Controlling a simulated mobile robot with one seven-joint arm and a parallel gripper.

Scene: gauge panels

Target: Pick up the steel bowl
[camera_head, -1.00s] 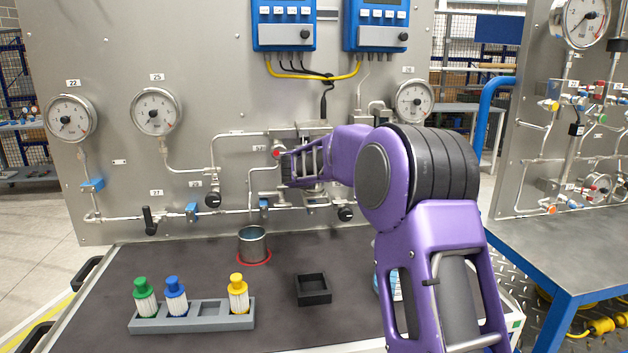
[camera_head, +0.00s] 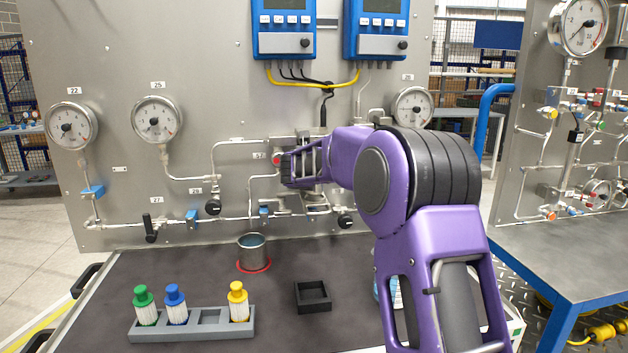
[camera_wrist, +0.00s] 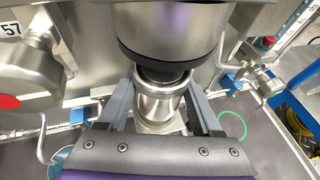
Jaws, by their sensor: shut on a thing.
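The steel bowl (camera_wrist: 158,106) shows in the wrist view as a short shiny cylinder with a lip, upright below a larger steel housing (camera_wrist: 170,30) with a black lower ring. My gripper (camera_wrist: 158,88) is shut on it, one grey finger at each side. I cannot tell whether the bowl is joined to the housing. In the head view my gripper (camera_head: 300,167) is at the pipework in the middle of the panel. The bowl is mostly hidden there by the gripper and pipes.
An open steel cup (camera_head: 253,256) stands on a red ring on the dark bench. A grey rack (camera_head: 190,326) holds green-, blue- and yellow-capped cartridges, with a black square tray (camera_head: 313,295) beside it. A green ring (camera_wrist: 232,125) lies on the bench. Pipes and valves crowd the gripper.

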